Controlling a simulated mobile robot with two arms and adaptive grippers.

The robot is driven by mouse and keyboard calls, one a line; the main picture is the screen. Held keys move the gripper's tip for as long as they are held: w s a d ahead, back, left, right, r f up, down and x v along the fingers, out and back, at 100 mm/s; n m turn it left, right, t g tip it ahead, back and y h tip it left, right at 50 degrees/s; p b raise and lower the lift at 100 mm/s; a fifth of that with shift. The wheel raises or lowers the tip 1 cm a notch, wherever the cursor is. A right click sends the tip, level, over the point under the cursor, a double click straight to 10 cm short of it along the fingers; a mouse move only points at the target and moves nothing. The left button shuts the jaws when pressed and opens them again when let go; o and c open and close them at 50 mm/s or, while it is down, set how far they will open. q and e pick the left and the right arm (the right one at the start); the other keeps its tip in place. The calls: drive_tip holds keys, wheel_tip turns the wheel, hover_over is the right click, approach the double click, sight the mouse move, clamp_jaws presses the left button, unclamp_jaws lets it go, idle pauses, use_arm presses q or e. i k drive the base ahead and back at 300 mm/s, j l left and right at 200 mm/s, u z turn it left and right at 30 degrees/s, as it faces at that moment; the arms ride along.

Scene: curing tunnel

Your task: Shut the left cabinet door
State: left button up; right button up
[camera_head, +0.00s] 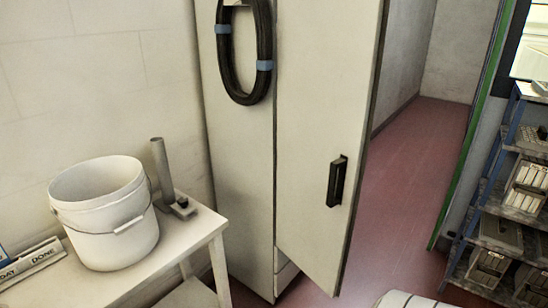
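A tall cream cabinet (238,180) stands against the wall in the middle of the head view. One cabinet door (315,110) with a black handle (337,181) shows on its right. The door stands ajar, its handle edge swung out from the cabinet body, and its lower edge runs out at a slant. The cabinet's inside is hidden behind the door, and its top is cut off. No second door is visible.
A black cable coil (243,70) hangs on the cabinet's side. A white bucket (105,215) and a grey stand (167,180) sit on a table (207,224) at left. A shelf rack (490,200) with boxes stands at right. Reddish floor (420,165) between is clear.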

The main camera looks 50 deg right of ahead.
sight(330, 54)
drive_tip(key=z, duration=1.85)
